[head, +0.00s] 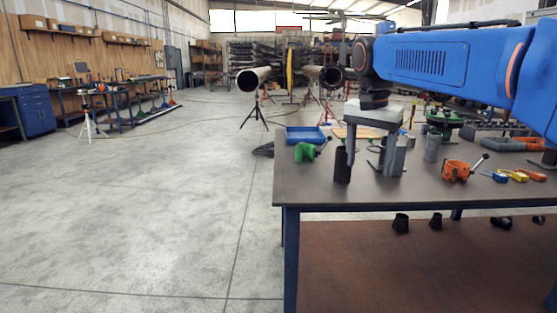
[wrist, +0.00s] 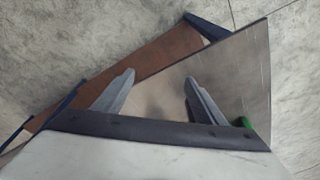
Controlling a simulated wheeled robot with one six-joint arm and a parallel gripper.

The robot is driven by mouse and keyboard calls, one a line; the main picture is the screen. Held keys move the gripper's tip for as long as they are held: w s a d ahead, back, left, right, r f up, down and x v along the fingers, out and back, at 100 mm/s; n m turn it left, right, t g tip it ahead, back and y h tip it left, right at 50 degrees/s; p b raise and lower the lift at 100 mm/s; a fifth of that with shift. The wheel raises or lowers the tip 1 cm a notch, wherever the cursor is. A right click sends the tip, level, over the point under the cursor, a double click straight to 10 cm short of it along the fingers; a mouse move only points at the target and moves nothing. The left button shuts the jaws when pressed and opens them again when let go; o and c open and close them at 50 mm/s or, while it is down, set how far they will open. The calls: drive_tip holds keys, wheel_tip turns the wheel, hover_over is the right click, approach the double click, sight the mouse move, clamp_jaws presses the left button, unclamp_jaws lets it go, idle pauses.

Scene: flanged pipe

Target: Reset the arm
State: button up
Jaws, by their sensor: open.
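My blue arm (head: 430,62) reaches in from the right in the head view. My gripper (head: 369,168) hangs fingers down above the left part of the table (head: 320,192). Its two grey fingers are apart, and I see nothing between them. In the wrist view the fingers of my gripper (wrist: 157,90) are spread over the table corner (wrist: 245,70), with bare tabletop and a brown lower shelf (wrist: 145,65) below. A sliver of a green thing (wrist: 243,122) shows beside the right finger's base.
A dark cylinder (head: 342,165) stands close left of the fingers, and a green clamp (head: 305,152) lies farther left. A grey cylinder (head: 432,148), an orange clamp (head: 458,171) and small tools (head: 515,175) are to the right. Open floor (head: 150,200) lies left of the table.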

drive_tip(key=s+d+f+n+t, duration=0.1)
drive_tip(key=s+d+f+n, duration=0.2)
drive_tip(key=s+f, duration=0.8)
drive_tip(key=s+d+f+n+t+y, duration=0.1)
drive_tip(key=s+d+f+n+t, duration=0.1)
drive_tip(key=s+f, duration=1)
drive_tip(key=s+d+n, duration=0.1)
drive_tip(key=s+n, duration=0.1)
drive_tip(key=s, duration=0.3)
drive_tip(key=shift+f+n, duration=0.3)
drive_tip(key=shift+n, duration=0.1)
